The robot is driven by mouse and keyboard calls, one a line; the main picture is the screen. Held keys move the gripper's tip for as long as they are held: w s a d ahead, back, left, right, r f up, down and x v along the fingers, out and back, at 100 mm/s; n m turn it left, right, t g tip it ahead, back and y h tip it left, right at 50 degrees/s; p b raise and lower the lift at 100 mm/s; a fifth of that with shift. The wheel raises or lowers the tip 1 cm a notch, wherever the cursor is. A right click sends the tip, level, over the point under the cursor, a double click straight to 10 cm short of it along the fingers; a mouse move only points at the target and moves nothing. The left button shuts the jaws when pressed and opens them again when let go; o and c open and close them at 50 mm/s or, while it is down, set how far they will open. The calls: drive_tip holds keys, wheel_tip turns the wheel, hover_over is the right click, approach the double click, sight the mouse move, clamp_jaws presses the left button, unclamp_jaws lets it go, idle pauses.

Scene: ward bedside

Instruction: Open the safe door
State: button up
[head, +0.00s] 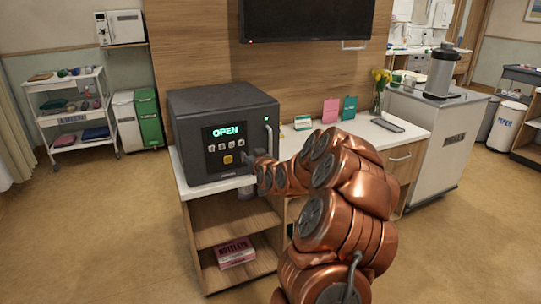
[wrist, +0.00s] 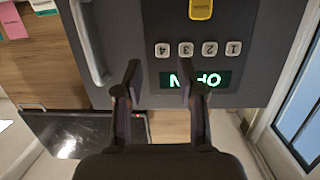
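The dark grey safe (head: 225,135) stands on the left end of the bedside counter, its door looking closed against the body. Its display (head: 223,131) glows green and reads OPEN, above number keys and a yellow button (head: 228,159). A vertical bar handle (head: 268,138) is on the door's right edge. The wrist view is upside down and shows the door face (wrist: 135,20) close up, with the handle (wrist: 90,45) at left. My gripper (wrist: 160,72) is open and empty, its fingers apart in front of the display area, to one side of the handle and not around it.
The counter (head: 385,138) holds pink and teal cards, a dark tablet-like item (head: 386,124) and a vase of yellow flowers (head: 379,90). A wall screen (head: 308,18) hangs above. A pink box (head: 235,252) lies on the shelf below. Floor at front left is clear.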

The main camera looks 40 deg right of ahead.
sight(271, 146)
drive_tip(key=s+d+f+m+t+h+b, duration=0.1)
drive_tip(key=s+d+f+h, duration=0.15)
drive_tip(key=d, duration=0.65)
drive_tip(key=shift+h, duration=0.25)
drive_tip(key=shift+r+x, duration=0.15)
drive_tip(key=shift+x, duration=1.75)
drive_tip(key=shift+r+x, duration=0.2)
drive_tip(key=shift+x, duration=1.7)
drive_tip(key=shift+s+d, duration=0.1)
drive_tip(key=shift+d, duration=0.05)
clamp_jaws()
